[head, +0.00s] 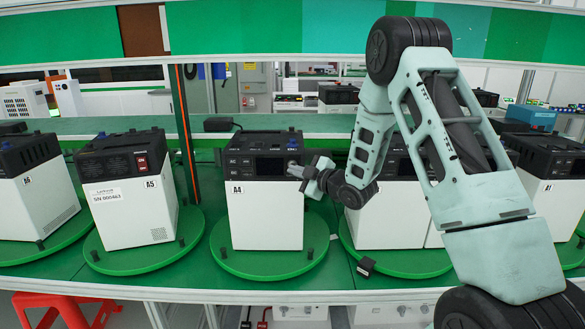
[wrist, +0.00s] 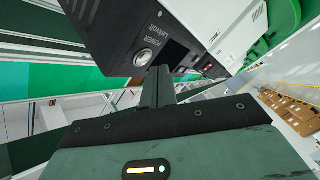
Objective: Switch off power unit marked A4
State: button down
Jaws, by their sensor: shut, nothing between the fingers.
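The power unit marked A4 (head: 265,215) stands upright on a green round turntable in the head view, with a white body and black top panel. My gripper (head: 294,170) is shut and empty at the right side of that panel. In the wrist view, a black panel (wrist: 112,25) bears the word POWER and a round silver button (wrist: 144,57). The shut fingers of my gripper (wrist: 162,72) point at this panel, just beside the button. I cannot tell whether they touch it.
Unit A5 (head: 133,205), with a red switch (head: 142,163), stands to the left on its own turntable. Another unit (head: 385,215) stands close on the right, partly behind my arm. An orange-edged dark post (head: 186,140) rises between A5 and A4.

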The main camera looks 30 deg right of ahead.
jog(key=shift+s+a+b, duration=0.5)
jog(key=shift+s+a, duration=0.2)
jog(key=shift+s, duration=0.35)
jog(key=shift+s+a+b, duration=0.45)
jog(key=shift+s+a, duration=0.25)
jog(key=shift+s, duration=0.3)
jog(key=s+a+f+m+g, duration=0.15)
jog(key=s+a+g, duration=0.25)
jog(key=a, duration=0.6)
jog(key=s+a+m+g, duration=0.2)
jog(key=s+a+g, duration=0.2)
jog(key=a, duration=0.6)
jog(key=s+a+g+h, duration=0.1)
jog(key=s+a+g, duration=0.2)
jog(key=s, duration=0.6)
jog(key=s+a+g+h, duration=0.1)
jog(key=s+a+g, duration=0.1)
jog(key=s, duration=0.8)
jog(key=s+a+g+h, duration=0.1)
jog(key=s+a+g, duration=0.2)
jog(key=s, duration=0.7)
jog(key=shift+a+m+g, duration=0.3)
jog(key=shift+m+g, duration=0.1)
jog(key=shift+m, duration=0.05)
